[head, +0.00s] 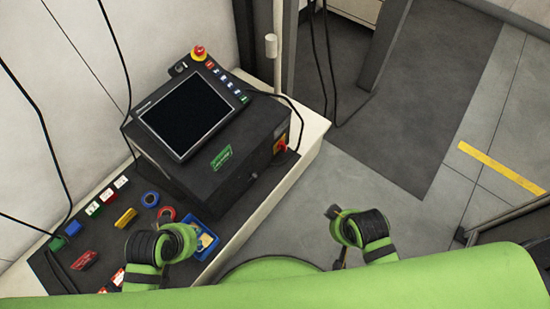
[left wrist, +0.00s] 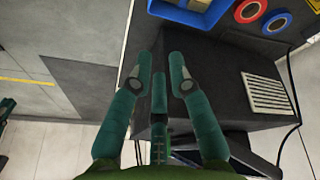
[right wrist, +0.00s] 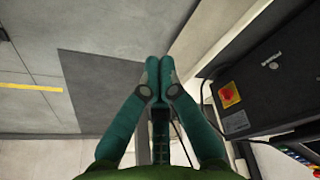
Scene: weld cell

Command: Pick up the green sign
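The green sign (head: 221,156) is a small green plate with pale lettering on the dark controller box, near its front edge below the screen. My left gripper (head: 178,240) is over the front part of the bench, apart from the sign. In the left wrist view its fingers (left wrist: 161,62) are apart and empty. My right gripper (head: 338,220) is right of the bench over the floor. In the right wrist view its fingertips (right wrist: 159,66) are together with nothing visible between them.
The controller box (head: 180,180) carries a tilted screen (head: 186,114), a red emergency button (head: 199,53) and a red switch (head: 280,145). Tape rolls (head: 150,199), a blue tray (head: 208,243) and coloured blocks lie on the bench front. Cables hang at left.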

